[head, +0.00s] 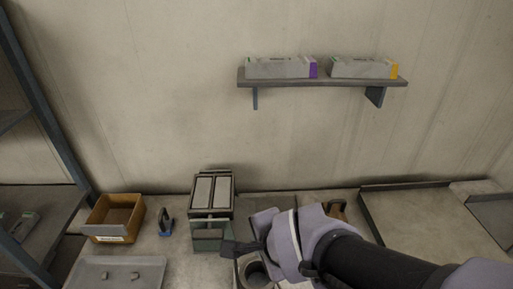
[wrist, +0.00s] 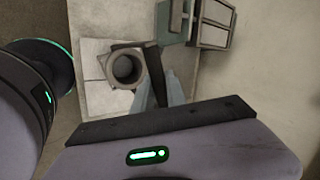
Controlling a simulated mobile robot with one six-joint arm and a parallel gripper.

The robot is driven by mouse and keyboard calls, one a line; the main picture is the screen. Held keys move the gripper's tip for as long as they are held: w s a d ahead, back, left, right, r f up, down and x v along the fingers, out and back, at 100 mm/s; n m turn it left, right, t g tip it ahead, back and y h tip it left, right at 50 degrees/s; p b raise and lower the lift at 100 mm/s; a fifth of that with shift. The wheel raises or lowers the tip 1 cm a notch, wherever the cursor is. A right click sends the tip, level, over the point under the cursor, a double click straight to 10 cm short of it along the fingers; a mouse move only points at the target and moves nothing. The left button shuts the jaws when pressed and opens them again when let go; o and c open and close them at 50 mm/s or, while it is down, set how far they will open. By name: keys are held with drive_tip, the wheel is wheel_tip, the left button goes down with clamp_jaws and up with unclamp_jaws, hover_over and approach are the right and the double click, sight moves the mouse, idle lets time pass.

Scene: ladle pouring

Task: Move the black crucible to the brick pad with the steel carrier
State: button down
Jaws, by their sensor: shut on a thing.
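My gripper (wrist: 160,92) is shut on the dark handle (wrist: 154,66) of the steel carrier. The black crucible (wrist: 127,67), seen from above as a round grey-rimmed cup with a dark inside, is beside the handle. A greyish frame, seemingly the carrier's, surrounds it. Pale blocks, likely the brick pad (wrist: 90,47), show under and left of the crucible; I cannot tell whether it touches them. In the head view, the crucible (head: 256,274) is at the bottom edge, partly cut off, below my gripper (head: 258,237). My lavender wrist hides much of this area.
A dark box with two grey panels (head: 213,191) stands behind, with a green block (head: 208,240) in front. A tan bin (head: 117,216), a blue tool (head: 166,222) and a grey tray (head: 105,272) are left. A wall shelf (head: 320,82) holds two boxes.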

drive_tip(key=s+d+f+b, duration=0.2)
drive_tip(key=s+b, duration=0.3)
drive_tip(key=b, duration=0.1)
drive_tip(key=s+d+f+b, duration=0.2)
drive_tip(key=s+b, duration=0.3)
drive_tip(key=s, duration=0.1)
drive_tip(key=shift+s+d+r+p, duration=0.1)
drive_tip(key=shift+r+p, duration=0.5)
drive_tip(key=shift+r, duration=0.2)
drive_tip(key=shift+s+d+r+p, duration=0.1)
drive_tip(key=shift+d+r+p, duration=0.05)
drive_tip(key=shift+r+p, duration=0.6)
drive_tip(key=shift+s+d+r+p, duration=0.1)
drive_tip(key=shift+r+p, duration=0.35)
drive_tip(key=shift+r, duration=0.45)
